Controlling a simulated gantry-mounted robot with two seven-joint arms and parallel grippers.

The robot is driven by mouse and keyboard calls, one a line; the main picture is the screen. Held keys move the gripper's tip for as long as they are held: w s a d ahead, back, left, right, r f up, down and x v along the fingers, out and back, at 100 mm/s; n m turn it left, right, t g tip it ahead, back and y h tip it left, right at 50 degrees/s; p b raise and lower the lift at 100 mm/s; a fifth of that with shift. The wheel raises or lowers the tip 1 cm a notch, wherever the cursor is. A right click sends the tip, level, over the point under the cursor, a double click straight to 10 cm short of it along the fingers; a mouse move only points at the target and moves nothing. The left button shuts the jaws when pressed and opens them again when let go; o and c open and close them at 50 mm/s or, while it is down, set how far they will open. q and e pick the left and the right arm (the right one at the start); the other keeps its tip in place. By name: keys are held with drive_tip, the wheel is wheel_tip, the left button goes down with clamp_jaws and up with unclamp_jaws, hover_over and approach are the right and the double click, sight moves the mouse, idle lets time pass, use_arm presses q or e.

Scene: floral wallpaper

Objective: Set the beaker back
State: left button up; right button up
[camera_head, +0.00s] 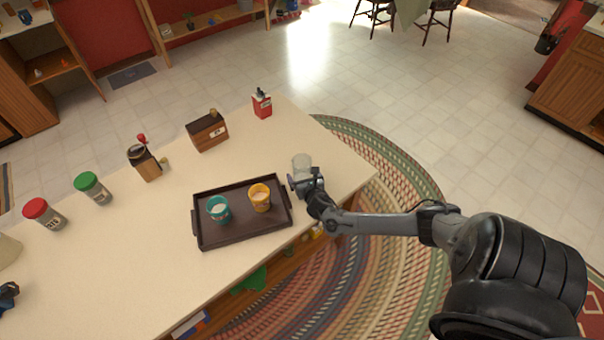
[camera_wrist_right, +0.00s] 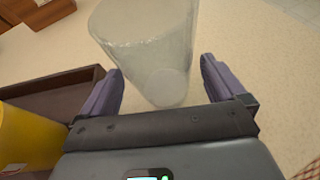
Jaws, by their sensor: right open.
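The beaker (camera_head: 301,162) is a clear glass standing on the cream counter, just beyond the right end of the dark tray. In the right wrist view the beaker (camera_wrist_right: 150,45) stands ahead of the gripper, its lower end between the lines of the fingers. My right gripper (camera_head: 303,182) is open, with nothing gripped; its two purple-grey fingers (camera_wrist_right: 160,88) show a gap on each side of the glass. A dark blue-black part at the left edge of the head view looks like my left gripper (camera_head: 8,294); its jaws are not clear.
The dark tray (camera_head: 243,236) holds a teal cup (camera_head: 218,210) and a yellow cup (camera_head: 260,198), close left of my right gripper. A red tin (camera_head: 262,104), wooden box (camera_head: 208,131), grinder (camera_head: 146,163) and green-lidded and red-lidded jars (camera_head: 92,188) line the counter's back.

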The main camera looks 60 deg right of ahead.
drive_tip(key=p+v, duration=0.2)
drive_tip(key=v, duration=0.7)
drive_tip(key=shift+s+a+r, duration=0.1)
drive_tip(key=shift+s+a, duration=0.05)
drive_tip(key=shift+s, duration=0.05)
drive_tip(key=s+a+m+g+y, duration=0.25)
drive_tip(key=a+m, duration=0.45)
drive_tip(key=a, duration=0.4)
drive_tip(key=s+a+m+g+y, duration=0.2)
drive_tip(key=s+a+m+y, duration=0.15)
drive_tip(key=a+m, duration=0.45)
drive_tip(key=s+a+r+m+g+y, duration=0.2)
drive_tip(key=s+a+r+m+y, duration=0.1)
drive_tip(key=s+a+r+m, duration=0.5)
wheel_tip(320, 180, up, 3)
drive_tip(key=a+m, duration=0.1)
drive_tip(key=m, duration=0.1)
drive_tip(key=shift+a+m, duration=0.3)
drive_tip(key=shift+s, duration=0.1)
wheel_tip(320, 180, up, 23)
drive_tip(key=p, duration=2.3)
drive_tip(key=shift+r, duration=0.15)
